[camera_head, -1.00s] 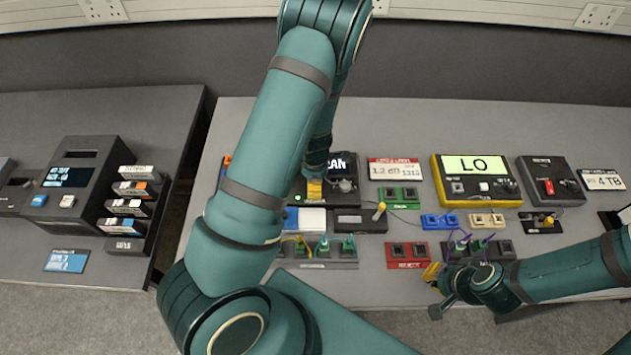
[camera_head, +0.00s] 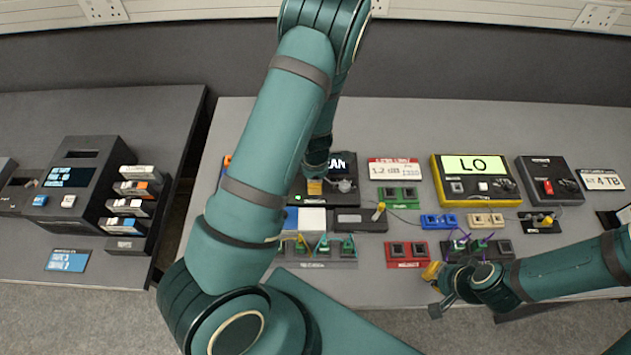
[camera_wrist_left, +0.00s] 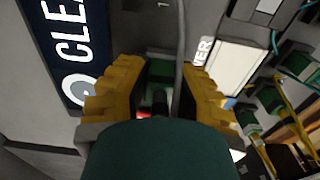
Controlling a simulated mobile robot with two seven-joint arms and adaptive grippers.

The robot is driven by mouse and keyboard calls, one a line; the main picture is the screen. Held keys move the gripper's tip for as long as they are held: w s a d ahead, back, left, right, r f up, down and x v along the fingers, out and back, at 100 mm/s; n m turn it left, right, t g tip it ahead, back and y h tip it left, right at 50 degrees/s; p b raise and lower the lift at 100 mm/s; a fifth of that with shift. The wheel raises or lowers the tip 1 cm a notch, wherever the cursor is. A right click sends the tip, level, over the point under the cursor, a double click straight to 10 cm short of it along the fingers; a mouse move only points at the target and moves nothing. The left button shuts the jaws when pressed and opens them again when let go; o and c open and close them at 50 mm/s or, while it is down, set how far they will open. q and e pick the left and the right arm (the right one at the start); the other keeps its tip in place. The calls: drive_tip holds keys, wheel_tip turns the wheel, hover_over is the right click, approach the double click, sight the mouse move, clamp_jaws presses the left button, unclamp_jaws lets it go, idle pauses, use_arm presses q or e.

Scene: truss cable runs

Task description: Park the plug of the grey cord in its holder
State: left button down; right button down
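My left gripper (camera_head: 315,187) points down over the black device with a lit screen (camera_head: 343,162). In the left wrist view its yellow fingers (camera_wrist_left: 165,92) stand apart. A grey cord (camera_wrist_left: 180,45) runs down between them, closer to the right finger; its lower end and any plug there are hidden by my gripper. In the head view a yellow-topped plug (camera_head: 379,209) stands at the right end of a black block (camera_head: 352,221), with a thin grey cord (camera_head: 405,219) leading right. My right gripper (camera_head: 433,272) is low beside the red socket block (camera_head: 407,264); its finger gap is unclear.
Green (camera_head: 398,206), blue (camera_head: 438,221) and tan (camera_head: 486,219) socket blocks stand close together. A yellow meter reading LO (camera_head: 474,198) is behind them. A row of green plugs (camera_head: 323,245) is in front of my left gripper. The table's back strip is clear.

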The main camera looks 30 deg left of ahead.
use_arm(q)
drive_tip(key=shift+r, duration=0.15)
use_arm(e)
drive_tip(key=shift+r, duration=0.2)
